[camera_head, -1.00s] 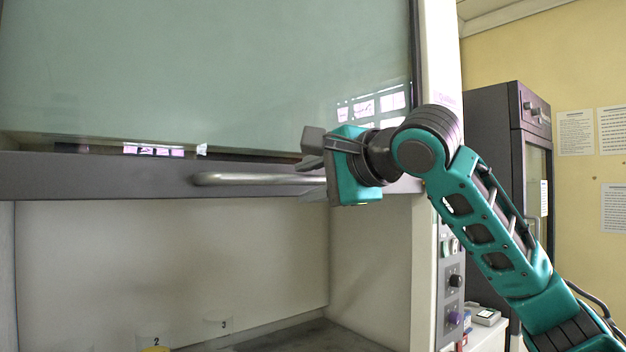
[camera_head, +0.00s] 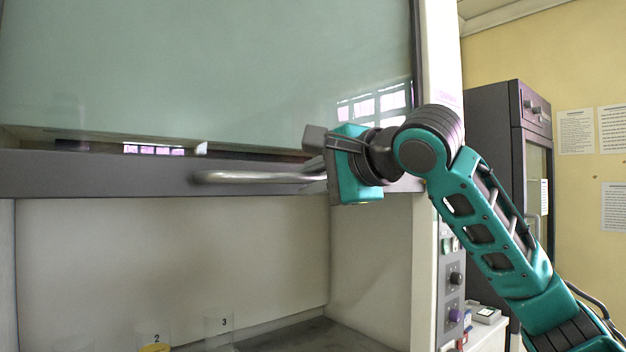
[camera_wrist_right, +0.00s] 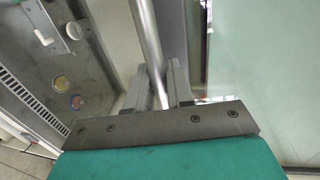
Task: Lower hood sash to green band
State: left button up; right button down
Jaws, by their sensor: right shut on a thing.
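The hood sash is a large glass pane (camera_head: 210,75) with a dark grey bottom rail (camera_head: 100,178). A silver bar handle (camera_head: 235,177) runs along the front of the rail. My right gripper (camera_head: 316,172) is at the right end of the handle. In the right wrist view the handle (camera_wrist_right: 146,45) runs between the two fingers (camera_wrist_right: 162,88), which are shut on it. The sash is raised, with a wide opening below the rail. No green band shows on the hood frame. My left gripper is not in these views.
Inside the hood, clear containers numbered 2 (camera_head: 155,338) and 3 (camera_head: 219,330) stand on the work surface. The hood's right post carries a control panel (camera_head: 453,285) with knobs. A dark grey cabinet (camera_head: 492,150) stands behind my right arm.

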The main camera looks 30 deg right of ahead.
notch_tip(320, 180, down, 7)
jog(key=b, duration=0.4)
jog(key=c, duration=1.1)
grip_release()
jog(key=shift+c, duration=0.2)
jog(key=shift+s, duration=0.1)
jog(key=v, duration=1.2)
jog(key=shift+s+b, duration=0.3)
